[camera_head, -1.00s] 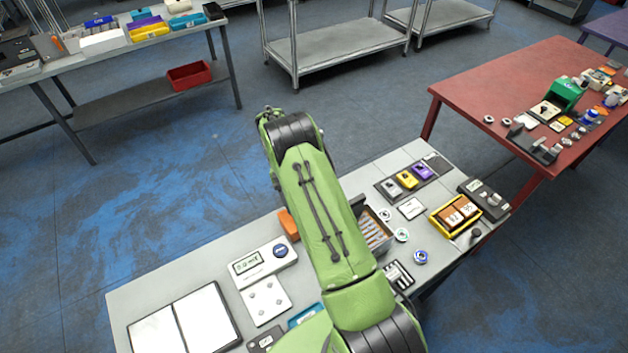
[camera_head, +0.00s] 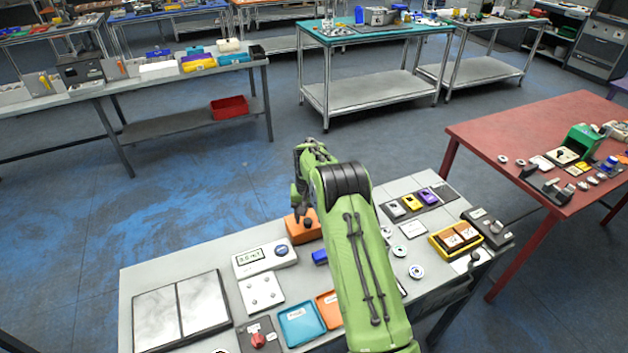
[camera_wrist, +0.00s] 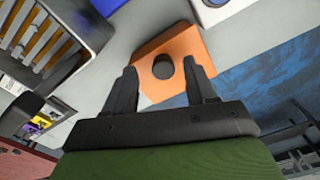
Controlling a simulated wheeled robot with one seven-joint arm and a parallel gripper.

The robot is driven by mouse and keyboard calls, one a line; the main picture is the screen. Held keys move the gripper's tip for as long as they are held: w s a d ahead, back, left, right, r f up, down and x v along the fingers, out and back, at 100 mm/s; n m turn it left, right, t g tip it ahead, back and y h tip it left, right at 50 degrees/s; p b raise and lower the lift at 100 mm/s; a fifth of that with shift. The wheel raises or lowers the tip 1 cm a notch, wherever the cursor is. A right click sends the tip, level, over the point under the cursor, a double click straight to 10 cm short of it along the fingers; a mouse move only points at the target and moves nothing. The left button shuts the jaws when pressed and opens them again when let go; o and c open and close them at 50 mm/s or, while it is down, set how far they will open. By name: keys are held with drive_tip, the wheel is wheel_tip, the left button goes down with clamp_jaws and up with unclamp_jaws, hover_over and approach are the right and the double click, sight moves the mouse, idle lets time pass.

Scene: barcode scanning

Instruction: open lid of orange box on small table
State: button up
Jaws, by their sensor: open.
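The orange box (camera_head: 301,228) stands near the back edge of the small grey table (camera_head: 215,254), partly behind my arm in the head view. A dark round knob sits on its top. In the wrist view the orange box (camera_wrist: 178,62) shows beyond my fingers, its dark knob (camera_wrist: 163,66) between and ahead of the fingertips. My gripper (camera_wrist: 163,78) is open, with a finger on each side of the knob. Whether the fingers touch it cannot be told. In the head view my gripper is by the box, its fingers hard to make out.
A white scale (camera_head: 264,257) stands left of the box. A blue tray (camera_head: 302,323) and an orange tray (camera_head: 329,308) lie nearer. A yellow tray (camera_head: 456,239) is at the right. A red table (camera_head: 530,135) stands beyond. Floor is free behind the small table.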

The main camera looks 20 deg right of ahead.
sight(307, 219)
drive_tip(key=r, duration=0.2)
drive_tip(key=w+r, duration=0.1)
drive_tip(key=r, duration=0.1)
drive_tip(key=shift+w+r, duration=0.1)
drive_tip(key=shift+w, duration=0.05)
wheel_tip(307, 219, up, 12)
drive_tip(key=s+f+p, duration=0.1)
drive_tip(key=s+a+r+n+t, duration=0.1)
drive_tip(key=s+a+r, duration=0.2)
drive_tip(key=s+r, duration=0.3)
drive_tip(key=s+a+r+n+t, duration=0.1)
drive_tip(key=s+a+r, duration=0.2)
drive_tip(key=s+r, duration=0.4)
drive_tip(key=shift+s+r, duration=0.2)
drive_tip(key=shift+r, duration=0.4)
